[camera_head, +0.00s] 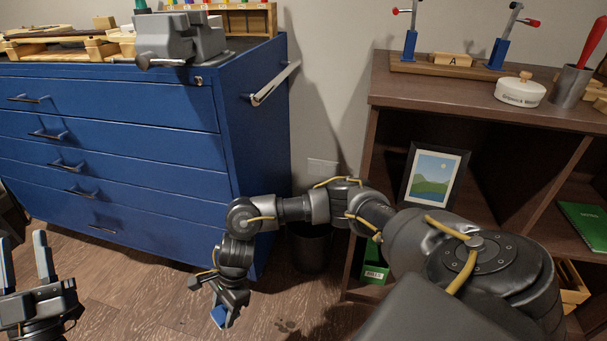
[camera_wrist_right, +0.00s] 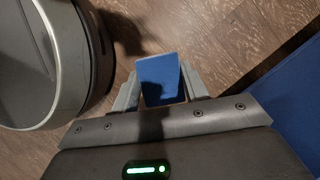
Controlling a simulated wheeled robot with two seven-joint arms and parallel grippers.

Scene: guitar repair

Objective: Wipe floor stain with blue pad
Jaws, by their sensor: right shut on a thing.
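The blue pad (camera_head: 219,316) is in the jaws of my right gripper (camera_head: 225,312), low over the wood floor in front of the blue cabinet. In the right wrist view the pad (camera_wrist_right: 162,79) sits between the two grey fingers of my right gripper (camera_wrist_right: 158,88). I cannot tell whether the pad touches the floor. A small dark stain (camera_head: 286,326) shows on the floor to the right of the pad, apart from it. My left gripper (camera_head: 23,252) is open and empty at the lower left.
The blue drawer cabinet (camera_head: 110,150) stands close behind my right gripper. Bare floor (camera_head: 150,300) lies between my grippers.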

